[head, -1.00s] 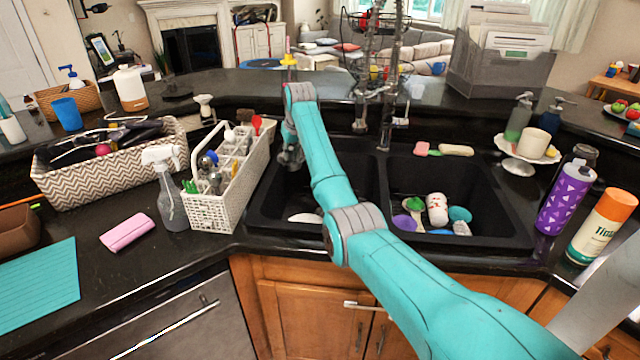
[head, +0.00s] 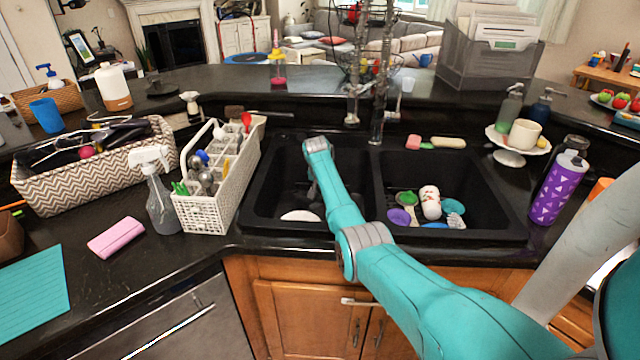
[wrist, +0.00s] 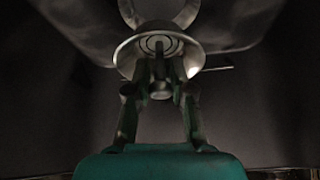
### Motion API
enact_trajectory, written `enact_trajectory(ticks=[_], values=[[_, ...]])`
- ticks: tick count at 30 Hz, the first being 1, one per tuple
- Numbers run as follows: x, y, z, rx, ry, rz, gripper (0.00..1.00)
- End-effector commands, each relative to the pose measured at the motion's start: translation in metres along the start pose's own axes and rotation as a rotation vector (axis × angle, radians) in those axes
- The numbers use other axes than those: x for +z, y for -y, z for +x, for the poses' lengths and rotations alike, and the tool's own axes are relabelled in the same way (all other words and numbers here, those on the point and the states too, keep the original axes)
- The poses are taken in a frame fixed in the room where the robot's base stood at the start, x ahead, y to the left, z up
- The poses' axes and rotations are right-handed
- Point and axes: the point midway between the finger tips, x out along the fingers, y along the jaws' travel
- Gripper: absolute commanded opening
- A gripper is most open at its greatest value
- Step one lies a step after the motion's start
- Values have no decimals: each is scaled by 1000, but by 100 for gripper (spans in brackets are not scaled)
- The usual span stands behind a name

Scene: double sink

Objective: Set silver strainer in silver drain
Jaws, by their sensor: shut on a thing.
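In the wrist view my gripper (wrist: 160,88) is shut on the silver strainer (wrist: 133,50), a shallow metal dish with concentric rings and a central stem. Its fingers close around the stem. Just beyond it, at the top of the picture, is a round silver ring that looks like the silver drain (wrist: 188,12), partly hidden by the strainer. The strainer appears apart from the drain, but whether they touch is unclear. In the head view my arm reaches down into the left basin (head: 275,190), and its own links mostly hide the gripper, strainer and drain.
A white plate (head: 300,216) lies in the left basin. The right basin (head: 480,190) holds a white cup (head: 430,202), a purple bowl (head: 398,217) and other dishes. A white caddy (head: 205,210) stands beside the left rim, and the faucet (head: 378,110) rises behind.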

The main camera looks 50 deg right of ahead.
Motion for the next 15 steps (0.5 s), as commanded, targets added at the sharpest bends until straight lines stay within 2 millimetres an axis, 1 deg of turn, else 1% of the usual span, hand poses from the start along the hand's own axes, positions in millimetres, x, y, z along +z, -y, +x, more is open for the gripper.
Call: enact_trajectory(ticks=[15], values=[[18,0,41,1,1,-3,0]])
